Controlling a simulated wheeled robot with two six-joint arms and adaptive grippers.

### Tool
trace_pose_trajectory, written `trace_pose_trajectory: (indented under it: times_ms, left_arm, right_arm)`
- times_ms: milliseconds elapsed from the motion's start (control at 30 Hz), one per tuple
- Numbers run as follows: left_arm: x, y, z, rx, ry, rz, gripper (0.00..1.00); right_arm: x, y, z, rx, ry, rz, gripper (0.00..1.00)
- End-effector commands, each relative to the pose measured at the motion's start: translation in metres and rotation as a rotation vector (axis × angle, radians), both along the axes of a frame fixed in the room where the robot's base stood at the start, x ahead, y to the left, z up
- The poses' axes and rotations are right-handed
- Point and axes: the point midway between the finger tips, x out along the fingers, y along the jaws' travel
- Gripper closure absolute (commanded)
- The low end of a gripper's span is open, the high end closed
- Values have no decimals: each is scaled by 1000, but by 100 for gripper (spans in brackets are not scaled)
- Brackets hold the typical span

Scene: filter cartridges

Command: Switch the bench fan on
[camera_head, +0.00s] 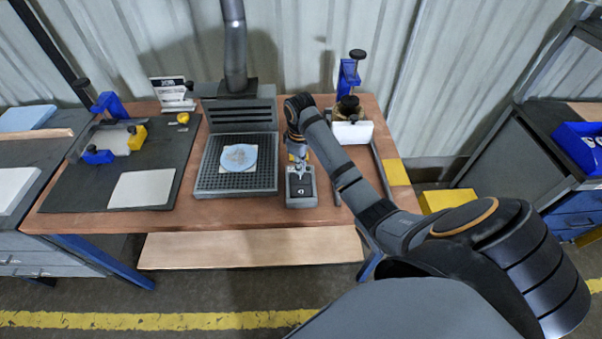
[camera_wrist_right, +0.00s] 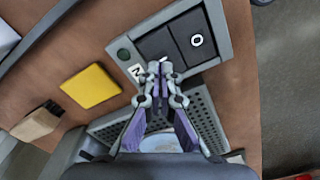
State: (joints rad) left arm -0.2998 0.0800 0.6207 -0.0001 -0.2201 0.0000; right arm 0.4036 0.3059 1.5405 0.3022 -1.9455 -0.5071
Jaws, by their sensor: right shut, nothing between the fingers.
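The bench fan (camera_head: 239,105) is a grey slotted hood with a round duct above and a perforated deck (camera_head: 210,178) in front. Its switch box (camera_head: 300,200) stands just right of the deck. In the right wrist view the switch box (camera_wrist_right: 216,22) carries a black rocker (camera_wrist_right: 190,38) marked O and a dark green round lamp or button (camera_wrist_right: 123,55). My right gripper (camera_head: 299,174) is shut and empty, with its tips over the rocker's end farther from the O. The tips (camera_wrist_right: 160,66) hide part of the markings there; I cannot tell whether they touch. My left gripper is out of view.
A pale blue disc (camera_head: 238,158) lies on the deck. A dark mat (camera_head: 75,188) with blue clamps lies at the left. A blue clamp stand (camera_head: 349,78) and a white block (camera_head: 353,132) stand at the right. A yellow pad (camera_wrist_right: 90,86) lies near the switch box.

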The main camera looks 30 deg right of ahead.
Motion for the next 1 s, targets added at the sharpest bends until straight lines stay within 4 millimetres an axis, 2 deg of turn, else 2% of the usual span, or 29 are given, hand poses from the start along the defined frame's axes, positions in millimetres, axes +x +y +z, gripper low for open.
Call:
trace_pose_trajectory:
  times_ms: [1000]
  left_arm:
    - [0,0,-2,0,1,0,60]
  right_arm:
    - [0,0,-11,0,1,0,100]
